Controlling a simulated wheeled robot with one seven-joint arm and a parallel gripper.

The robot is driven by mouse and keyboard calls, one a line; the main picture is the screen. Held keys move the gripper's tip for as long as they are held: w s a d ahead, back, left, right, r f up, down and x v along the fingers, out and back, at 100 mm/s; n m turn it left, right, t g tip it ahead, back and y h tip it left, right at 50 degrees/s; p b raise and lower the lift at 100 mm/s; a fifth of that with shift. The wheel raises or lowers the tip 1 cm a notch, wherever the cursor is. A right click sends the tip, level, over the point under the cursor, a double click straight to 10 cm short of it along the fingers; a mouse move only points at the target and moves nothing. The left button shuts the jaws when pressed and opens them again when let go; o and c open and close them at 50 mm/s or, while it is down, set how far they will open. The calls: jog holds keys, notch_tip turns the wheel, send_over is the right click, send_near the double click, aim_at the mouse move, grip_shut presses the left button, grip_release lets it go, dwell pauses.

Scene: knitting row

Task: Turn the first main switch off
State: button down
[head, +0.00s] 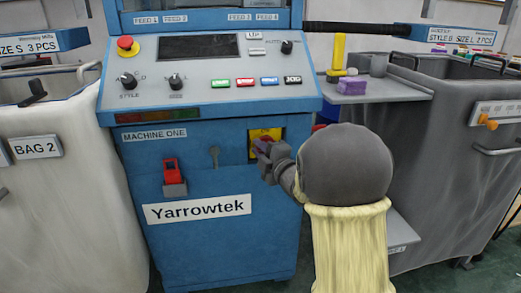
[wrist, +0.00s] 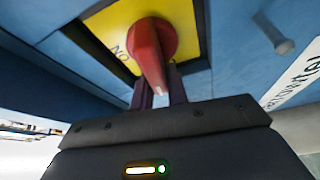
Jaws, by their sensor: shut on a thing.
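The main switch is a red rotary handle (wrist: 151,50) on a yellow plate (wrist: 104,32) in the wrist view. In the head view the yellow plate (head: 272,134) is on the front of the blue machine labelled "MACHINE ONE" (head: 200,190). The handle's pointed end lies between the two fingers of my gripper (wrist: 160,92), which is shut on it. The plate's lettering reads "NO" or "ON" upside down beside the handle. In the head view my gripper (head: 268,150) and wrist cover most of the handle.
A red part in a grey holder (head: 173,178) and a small grey lever (head: 214,156) are left of the switch. A control panel (head: 210,72) with a red emergency button (head: 127,47) is above. A grey shelf (head: 395,92) and grey bin (head: 465,150) stand at the right.

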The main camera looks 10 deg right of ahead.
jog(key=shift+a+f+n+g, duration=0.15)
jog(key=shift+n+g, duration=0.25)
jog(key=shift+n, duration=0.5)
jog(key=shift+f, duration=0.1)
jog(key=c, duration=1.4)
grip_release()
jog(key=p+v, duration=0.3)
jog(key=v, duration=1.4)
jog(key=shift+s, duration=0.2)
